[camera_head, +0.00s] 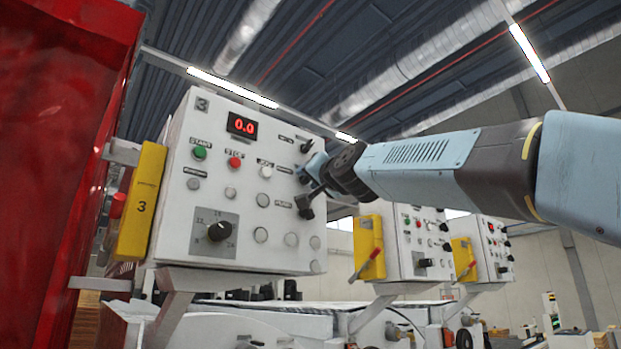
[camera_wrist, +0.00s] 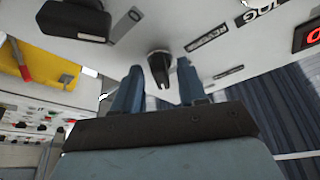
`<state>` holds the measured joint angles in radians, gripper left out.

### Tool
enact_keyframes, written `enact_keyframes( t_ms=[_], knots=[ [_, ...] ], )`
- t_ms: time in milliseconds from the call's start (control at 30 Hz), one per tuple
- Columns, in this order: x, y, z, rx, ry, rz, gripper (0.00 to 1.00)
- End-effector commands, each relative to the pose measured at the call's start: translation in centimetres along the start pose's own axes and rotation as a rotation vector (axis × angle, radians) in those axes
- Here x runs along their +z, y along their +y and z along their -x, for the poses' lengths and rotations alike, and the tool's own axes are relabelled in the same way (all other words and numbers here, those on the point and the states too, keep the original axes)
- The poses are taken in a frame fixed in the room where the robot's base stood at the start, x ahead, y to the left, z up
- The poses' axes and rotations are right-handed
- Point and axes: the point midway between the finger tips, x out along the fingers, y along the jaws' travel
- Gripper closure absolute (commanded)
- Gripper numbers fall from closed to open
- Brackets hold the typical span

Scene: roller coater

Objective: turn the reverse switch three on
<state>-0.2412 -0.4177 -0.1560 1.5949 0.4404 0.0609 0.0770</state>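The white control box marked 3 (camera_head: 260,172) fills the middle of the head view, with a red 0.0 display. A column of black switches runs down its right side. In the wrist view, a black rotary switch (camera_wrist: 160,63) stands on the white panel beside a label that seems to read REVERSE (camera_wrist: 207,38). My gripper (camera_wrist: 159,78) is open, with one finger on each side of this switch and gaps visible. In the head view my gripper (camera_head: 312,172) is at the panel's right side and partly covers the middle switch.
A large black knob (camera_wrist: 75,20) sits beside my left finger in the wrist view. A yellow box (camera_head: 142,200) with a red handle is on the panel's left. A red machine wall (camera_head: 55,150) stands far left. More control boxes (camera_head: 418,240) stand behind, below my arm.

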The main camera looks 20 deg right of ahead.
Motion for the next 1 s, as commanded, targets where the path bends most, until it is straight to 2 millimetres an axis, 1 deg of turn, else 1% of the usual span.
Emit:
enact_keyframes(
  t_ms=[167,267,367,800,1000],
  knots=[
    [0.0,0.0,0.1,-0.001,0.0,0.0,0.58],
    [-0.1,-0.1,0.7,-0.001,0.001,0.0,0.58],
    [-0.1,0.0,1.8,-0.001,0.0,0.0,0.58],
    [0.0,0.0,9.2,0.0,0.001,0.0,0.58],
    [0.0,0.0,12.1,-0.001,0.002,0.001,0.58]
  ],
)
